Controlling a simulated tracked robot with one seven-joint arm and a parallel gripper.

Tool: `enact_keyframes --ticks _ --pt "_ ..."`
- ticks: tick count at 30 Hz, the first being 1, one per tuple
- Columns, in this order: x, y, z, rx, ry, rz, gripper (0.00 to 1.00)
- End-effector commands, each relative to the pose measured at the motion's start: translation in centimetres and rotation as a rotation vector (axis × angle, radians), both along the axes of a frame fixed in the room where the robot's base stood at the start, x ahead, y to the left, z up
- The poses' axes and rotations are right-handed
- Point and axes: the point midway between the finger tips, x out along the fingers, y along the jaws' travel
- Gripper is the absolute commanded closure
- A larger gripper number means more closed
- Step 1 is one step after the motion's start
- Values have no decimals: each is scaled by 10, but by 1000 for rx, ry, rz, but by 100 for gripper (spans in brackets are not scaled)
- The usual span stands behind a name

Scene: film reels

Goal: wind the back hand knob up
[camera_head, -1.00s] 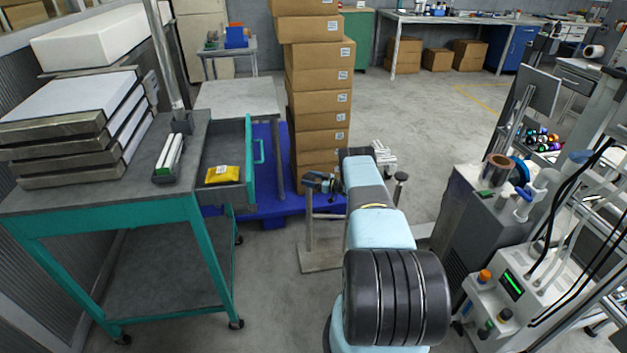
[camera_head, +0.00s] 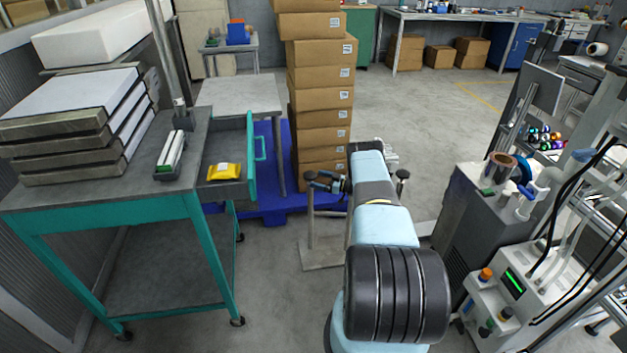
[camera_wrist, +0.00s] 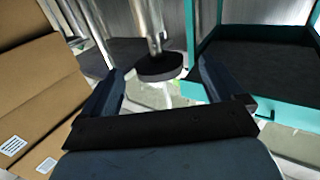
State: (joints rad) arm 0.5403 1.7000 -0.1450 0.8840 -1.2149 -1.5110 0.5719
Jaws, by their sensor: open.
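A dark round hand knob (camera_wrist: 160,68) on a metal rod shows in the wrist view, between and just beyond the fingertips of my gripper (camera_wrist: 159,84). The fingers are apart, with visible gaps to either side of the knob. In the head view my gripper (camera_head: 322,183) is small and dark, pointing left beside the top of a thin post (camera_head: 310,212). Another dark round knob (camera_head: 402,175) tops a post to the right of my arm. My arm hides the middle of the stand (camera_head: 322,255); which knob is the back one is not clear.
A stack of cardboard boxes (camera_head: 320,100) stands on a blue pallet (camera_head: 268,203) behind the stand. A teal cart (camera_head: 192,205) with an open drawer (camera_head: 250,160) is at left. A machine (camera_head: 503,300) stands at right.

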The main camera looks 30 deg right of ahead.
Motion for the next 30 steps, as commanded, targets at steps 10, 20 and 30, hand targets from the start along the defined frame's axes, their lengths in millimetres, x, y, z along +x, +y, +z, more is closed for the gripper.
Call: enact_keyframes --ticks 10,20,30 --pt "-50 -46 3 0 -4 -6 6" --pt "-71 -67 4 -3 -7 -9 6" --pt "-71 -68 5 -5 -10 -10 6"
